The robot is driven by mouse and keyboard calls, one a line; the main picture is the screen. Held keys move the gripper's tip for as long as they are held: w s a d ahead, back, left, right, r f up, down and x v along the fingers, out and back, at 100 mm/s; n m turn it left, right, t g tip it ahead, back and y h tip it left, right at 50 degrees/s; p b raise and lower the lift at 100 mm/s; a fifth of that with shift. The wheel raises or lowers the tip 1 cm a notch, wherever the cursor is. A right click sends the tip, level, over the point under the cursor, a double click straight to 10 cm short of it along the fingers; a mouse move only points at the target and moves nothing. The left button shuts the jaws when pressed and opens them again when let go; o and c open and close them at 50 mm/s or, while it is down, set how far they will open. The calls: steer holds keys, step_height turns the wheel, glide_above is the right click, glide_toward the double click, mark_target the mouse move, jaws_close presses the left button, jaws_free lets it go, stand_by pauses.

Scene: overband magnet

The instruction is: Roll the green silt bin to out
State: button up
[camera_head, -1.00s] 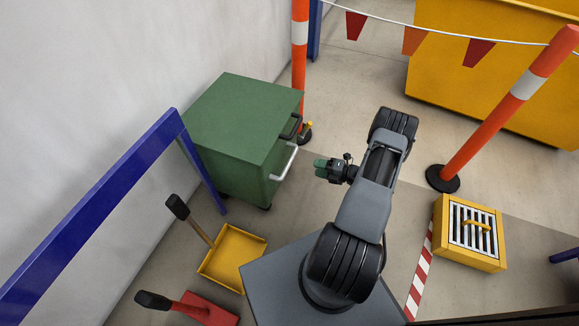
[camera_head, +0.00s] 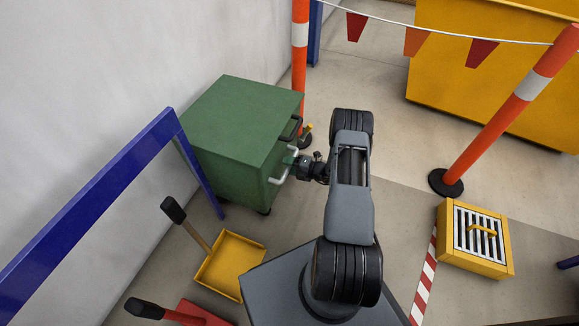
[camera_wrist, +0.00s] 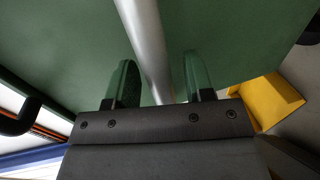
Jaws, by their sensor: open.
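The green silt bin (camera_head: 228,135) stands against the wall at the left in the head view, behind the end of a blue frame. A pale metal handle (camera_head: 285,166) is on its near right face, with a black handle (camera_head: 291,128) above it. My gripper (camera_head: 291,165) is at the pale handle. In the wrist view my gripper (camera_wrist: 158,85) has its two green-tinted fingers apart, one on each side of the pale handle bar (camera_wrist: 146,45), with gaps visible. The bin's green face (camera_wrist: 230,35) fills the view beyond. Whether the fingers touch the bar cannot be told.
A blue frame (camera_head: 90,205) runs along the left. A yellow dustpan (camera_head: 230,264) and a red one (camera_head: 195,312) lie on the floor before the bin. Orange posts (camera_head: 500,120) carry a flag line. A yellow grated box (camera_head: 475,238) is right; a yellow skip (camera_head: 480,75) stands behind.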

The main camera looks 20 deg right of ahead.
jaws_close()
stand_by(0.5)
